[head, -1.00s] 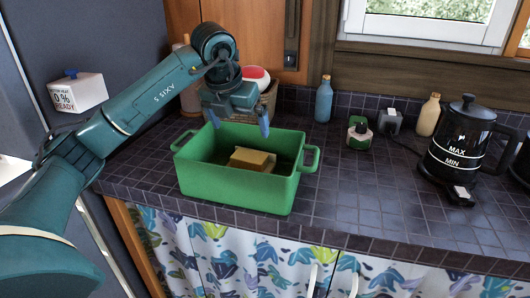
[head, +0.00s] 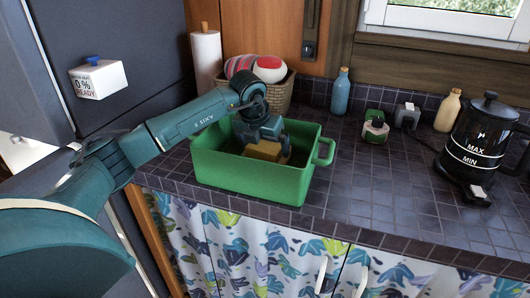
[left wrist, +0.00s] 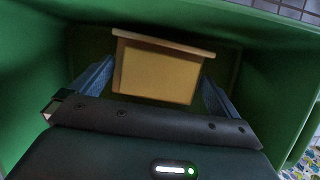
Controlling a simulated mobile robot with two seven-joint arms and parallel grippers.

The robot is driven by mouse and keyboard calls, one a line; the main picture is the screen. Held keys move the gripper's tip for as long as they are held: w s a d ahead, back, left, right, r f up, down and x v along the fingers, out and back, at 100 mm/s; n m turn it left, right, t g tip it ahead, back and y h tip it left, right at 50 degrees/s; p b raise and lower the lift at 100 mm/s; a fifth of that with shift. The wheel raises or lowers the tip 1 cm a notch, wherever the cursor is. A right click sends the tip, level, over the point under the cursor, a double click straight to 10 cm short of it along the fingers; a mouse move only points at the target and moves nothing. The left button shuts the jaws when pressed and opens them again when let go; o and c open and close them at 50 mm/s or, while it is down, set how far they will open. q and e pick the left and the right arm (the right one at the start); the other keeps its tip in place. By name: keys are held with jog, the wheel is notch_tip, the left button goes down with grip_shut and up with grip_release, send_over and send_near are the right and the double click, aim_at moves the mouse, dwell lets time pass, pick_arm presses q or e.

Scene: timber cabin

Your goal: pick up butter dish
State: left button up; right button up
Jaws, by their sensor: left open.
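The butter dish (head: 263,150) is a tan, box-shaped piece inside a green tub (head: 262,178) on the tiled counter. My left gripper (head: 262,139) reaches down into the tub from above, right at the dish. In the left wrist view the dish (left wrist: 158,72) shows a wider rim at its top edge. It sits between the two blue-grey fingers of my left gripper (left wrist: 153,88), one on each side. The fingers are open, with a small gap visible beside the dish. The dish's underside is hidden. My right gripper is not in view.
A black kettle (head: 478,140) stands at the right, with bottles and small items along the back. A basket (head: 278,92) and a paper roll (head: 206,62) stand behind the tub. The tub walls surround the gripper closely.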

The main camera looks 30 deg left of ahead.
pick_arm(q)
jog(key=shift+w+f, duration=0.15)
jog(key=shift+f, duration=0.25)
jog(key=shift+c, duration=0.2)
jog(key=shift+r, duration=0.1)
jog(key=c, duration=1.1)
